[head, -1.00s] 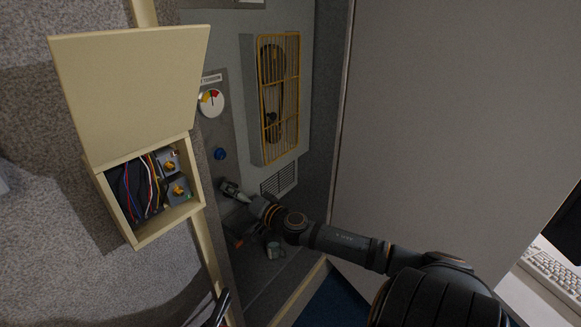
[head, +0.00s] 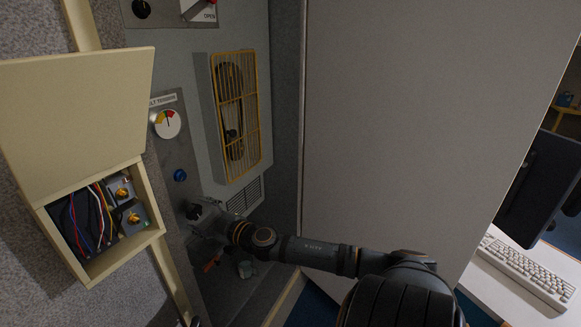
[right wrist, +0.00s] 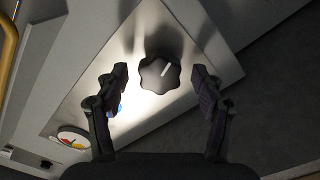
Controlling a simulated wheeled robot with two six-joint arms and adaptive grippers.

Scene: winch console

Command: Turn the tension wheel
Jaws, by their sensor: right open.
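The tension wheel is a black lobed knob (right wrist: 160,73) with a white mark, on a light panel plate in the right wrist view. In the head view it is a small dark shape (head: 193,211) below the blue button. My right gripper (right wrist: 159,80) is open, one finger on each side of the knob, with visible gaps; I cannot tell how deep the fingertips reach. In the head view the right gripper (head: 205,228) is at the knob, small and dim. A gauge (head: 167,124) with coloured sectors sits above, under a partly readable tension label. My left gripper is not seen.
A blue button (head: 180,175) lies between gauge and knob. A yellow-barred guard (head: 238,115) and a vent (head: 245,197) are right of it. An open cream box (head: 150,240) with wires stands left. A tall grey partition (head: 420,130) stands right.

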